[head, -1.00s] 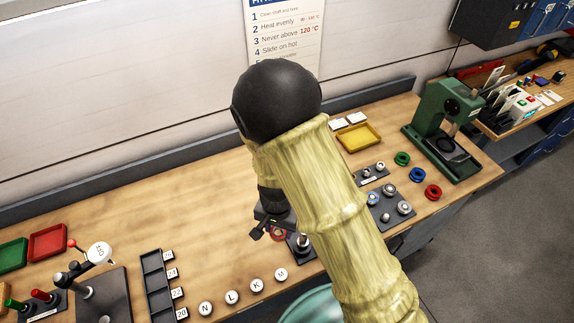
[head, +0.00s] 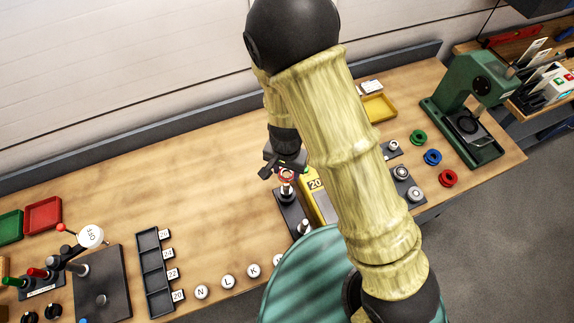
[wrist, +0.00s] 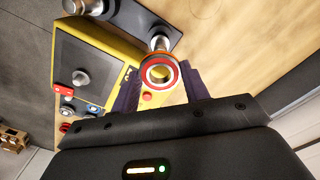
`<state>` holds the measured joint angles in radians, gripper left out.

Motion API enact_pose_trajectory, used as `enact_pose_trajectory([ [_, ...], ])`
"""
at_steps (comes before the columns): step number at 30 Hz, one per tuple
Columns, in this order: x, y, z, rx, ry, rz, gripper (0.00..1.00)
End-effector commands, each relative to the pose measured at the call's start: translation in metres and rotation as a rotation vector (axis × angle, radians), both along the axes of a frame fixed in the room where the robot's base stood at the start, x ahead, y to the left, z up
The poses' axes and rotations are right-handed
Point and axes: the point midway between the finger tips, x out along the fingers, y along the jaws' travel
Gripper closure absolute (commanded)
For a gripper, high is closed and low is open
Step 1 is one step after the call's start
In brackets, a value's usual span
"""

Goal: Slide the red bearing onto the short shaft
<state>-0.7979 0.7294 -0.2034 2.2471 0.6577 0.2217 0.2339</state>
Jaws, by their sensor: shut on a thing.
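The red bearing (head: 287,176) is in my gripper (head: 285,166), just above an upright silver shaft (head: 286,190) on a dark base plate (head: 292,213). The shaft (wrist: 158,43) appears just past the bearing's rim. I cannot tell whether they touch. A second silver shaft (head: 304,227) stands nearer on the same plate; it also shows in the wrist view (wrist: 86,6). Which one is shorter is unclear.
A yellow heater (head: 317,184) marked 20 stands right beside the base plate, partly hidden by my arm. Green (head: 418,137), blue (head: 432,157) and red (head: 447,178) rings lie to the right, near a green press (head: 465,115).

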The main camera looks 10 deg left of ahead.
Motion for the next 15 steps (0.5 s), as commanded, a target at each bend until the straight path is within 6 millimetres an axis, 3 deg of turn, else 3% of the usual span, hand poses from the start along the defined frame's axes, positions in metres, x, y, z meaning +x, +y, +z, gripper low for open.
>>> enact_pose_trajectory([
  [15,0.0002,-0.0001,-0.0075,0.0,0.0,0.0,0.84],
])
